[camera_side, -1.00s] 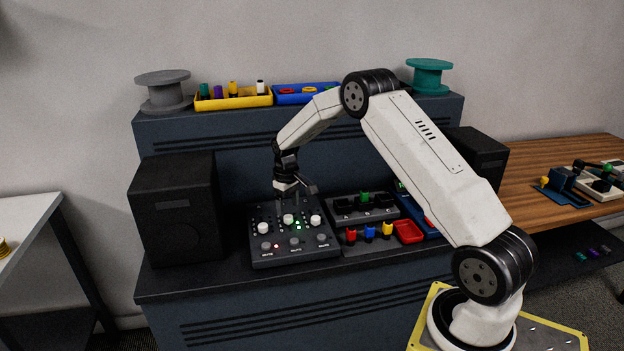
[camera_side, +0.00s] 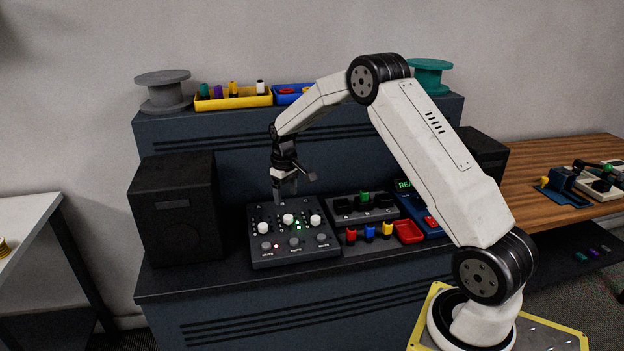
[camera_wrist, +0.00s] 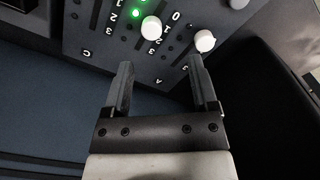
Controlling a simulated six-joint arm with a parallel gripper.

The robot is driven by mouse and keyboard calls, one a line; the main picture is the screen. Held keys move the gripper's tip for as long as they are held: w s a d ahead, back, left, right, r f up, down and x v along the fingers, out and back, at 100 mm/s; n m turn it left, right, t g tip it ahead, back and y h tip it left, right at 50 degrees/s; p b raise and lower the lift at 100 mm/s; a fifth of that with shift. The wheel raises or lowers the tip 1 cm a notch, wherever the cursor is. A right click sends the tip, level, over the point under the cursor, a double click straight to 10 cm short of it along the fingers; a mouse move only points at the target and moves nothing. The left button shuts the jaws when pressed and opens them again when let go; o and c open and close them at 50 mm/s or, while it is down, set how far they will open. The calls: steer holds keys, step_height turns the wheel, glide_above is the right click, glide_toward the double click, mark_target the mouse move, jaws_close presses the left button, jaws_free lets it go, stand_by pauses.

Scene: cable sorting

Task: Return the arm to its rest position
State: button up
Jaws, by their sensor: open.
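My gripper (camera_side: 285,197) is above the back part of the dark control box with white knobs (camera_side: 310,249). In the wrist view the two fingers of my gripper (camera_wrist: 162,78) stand apart with nothing between them. White knobs (camera_wrist: 151,28) and a lit green light (camera_wrist: 134,13) lie beyond the fingertips. My arm reaches left over the bench from its base at the lower right, with its elbow high. I cannot tell how wide the gap is between the fingertips and the box.
A black speaker (camera_side: 176,208) stands left of the box. Red, blue and yellow plugs (camera_side: 369,233) and a red tray (camera_side: 408,232) are at its right. A yellow tray (camera_side: 233,103), a grey spool (camera_side: 163,92) and a teal spool (camera_side: 431,75) sit on the shelf behind. Open air is above the bench.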

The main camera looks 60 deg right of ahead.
steer(key=s+a+r+t, duration=0.1)
steer(key=s+a+r, duration=0.1)
steer(key=s+a, duration=0.35)
steer(key=s+a+r, duration=0.2)
steer(key=s+a, duration=0.1)
steer(key=a, duration=0.5)
steer(key=s+a+f+n+t, duration=0.1)
steer(key=s+a, duration=0.6)
steer(key=s, duration=0.6)
steer(key=shift+s+a, duration=0.2)
steer(key=shift+s, duration=0.15)
stand_by(0.6)
